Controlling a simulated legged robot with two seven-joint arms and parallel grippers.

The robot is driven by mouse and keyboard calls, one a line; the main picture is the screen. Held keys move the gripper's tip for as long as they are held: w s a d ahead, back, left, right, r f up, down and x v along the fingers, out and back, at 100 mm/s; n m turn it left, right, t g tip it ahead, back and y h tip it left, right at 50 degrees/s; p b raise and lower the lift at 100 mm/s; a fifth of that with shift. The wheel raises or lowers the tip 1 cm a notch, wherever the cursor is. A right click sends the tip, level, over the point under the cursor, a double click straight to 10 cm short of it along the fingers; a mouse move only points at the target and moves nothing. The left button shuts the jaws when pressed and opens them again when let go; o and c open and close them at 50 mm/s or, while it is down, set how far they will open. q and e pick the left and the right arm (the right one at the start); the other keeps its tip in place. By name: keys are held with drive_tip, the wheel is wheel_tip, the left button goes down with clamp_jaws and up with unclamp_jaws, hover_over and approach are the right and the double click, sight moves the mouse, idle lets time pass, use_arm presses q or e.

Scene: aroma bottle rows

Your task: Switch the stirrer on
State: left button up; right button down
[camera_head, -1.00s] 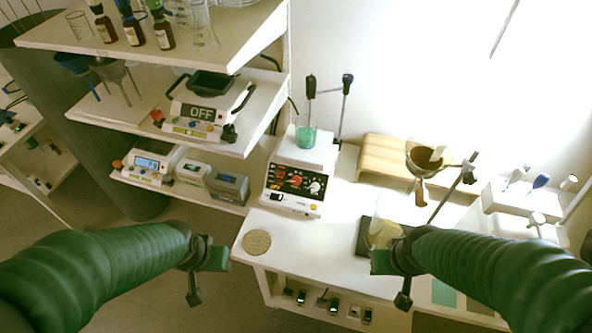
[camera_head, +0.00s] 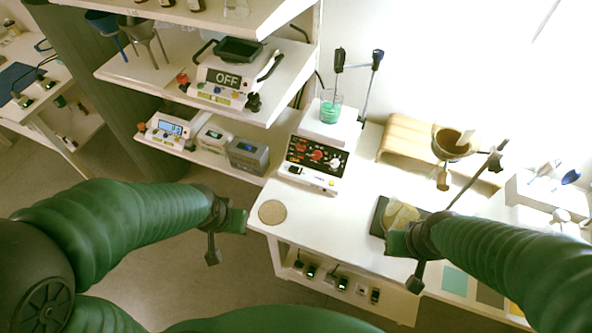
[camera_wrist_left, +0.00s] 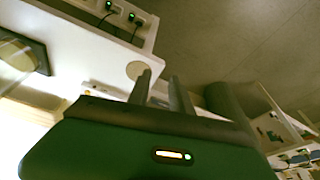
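The stirrer (camera_head: 318,150) is a white box with a black front panel, red and pale knobs, and a small black-and-white switch at its lower left. It stands on the white table, and a beaker of green liquid (camera_head: 331,106) sits on its top plate. My left gripper (camera_head: 226,236) is open and empty, in front of the table's left end and apart from the stirrer. Its two separated fingers show in the left wrist view (camera_wrist_left: 160,88). My right gripper (camera_head: 406,260) looks open, over the table's front edge to the right of the stirrer.
A round cork disc (camera_head: 272,212) lies at the table's left front corner. A dark plate with a yellowish vessel (camera_head: 402,215) is beside my right gripper. A wooden stand (camera_head: 408,143) and a clamped funnel (camera_head: 451,146) are behind. Shelves with scales (camera_head: 228,80) rise at left.

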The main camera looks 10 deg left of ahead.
use_arm(q)
drive_tip(key=w+f+t+b, duration=0.1)
drive_tip(key=w+f+b, duration=0.1)
drive_tip(key=w, duration=0.1)
drive_tip(key=w+d+f+t+b, duration=0.1)
drive_tip(key=w+f+t+b, duration=0.1)
drive_tip(key=w+f+b, duration=0.1)
drive_tip(key=w+d+f+m+t+b, duration=0.1)
drive_tip(key=w+f+b, duration=0.1)
drive_tip(key=w+f, duration=0.1)
drive_tip(key=shift+w+d+f+t+h, duration=0.15)
drive_tip(key=shift+w+t+h, duration=0.25)
drive_tip(key=shift+w, duration=0.4)
clamp_jaws()
drive_tip(key=w+d+t+h+b, duration=0.3)
drive_tip(key=w+d+t+b, duration=0.3)
drive_tip(key=w+b, duration=0.1)
drive_tip(key=shift+w+d+f+m+t+h, duration=0.2)
drive_tip(key=shift+w+m+t+h, duration=0.1)
drive_tip(key=shift+w+m, duration=0.15)
